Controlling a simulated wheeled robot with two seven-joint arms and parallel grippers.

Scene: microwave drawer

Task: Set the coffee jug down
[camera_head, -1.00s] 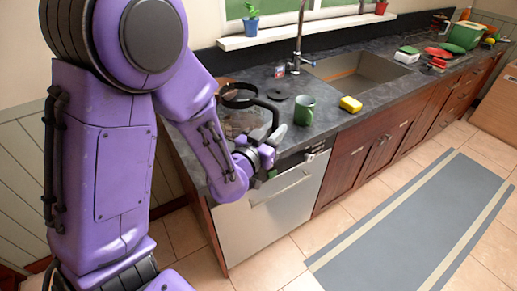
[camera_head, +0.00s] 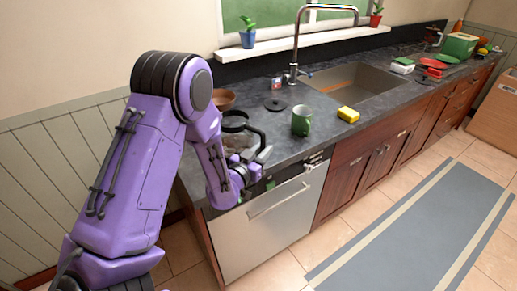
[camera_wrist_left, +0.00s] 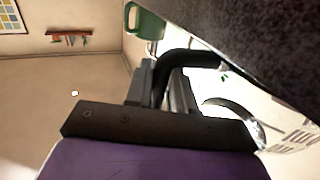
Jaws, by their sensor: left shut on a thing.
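The coffee jug (camera_head: 236,141) has a clear glass body with a black rim and a black handle. It is at the left end of the dark counter, left of the green mug (camera_head: 301,121). My left gripper (camera_head: 258,158) is shut on the jug's handle, at the counter's front edge. In the left wrist view the black handle (camera_wrist_left: 196,57) passes between the fingers of my left gripper (camera_wrist_left: 160,88). My arm hides part of the jug's lower side, and I cannot tell whether its base touches the counter. My right gripper is not in view.
A black disc (camera_head: 275,104) lies behind the mug, and a brown bowl (camera_head: 222,99) stands behind the jug. A yellow sponge (camera_head: 348,114) lies by the sink (camera_head: 365,82). A steel-fronted appliance (camera_head: 270,220) is below the counter. Bare counter surrounds the mug.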

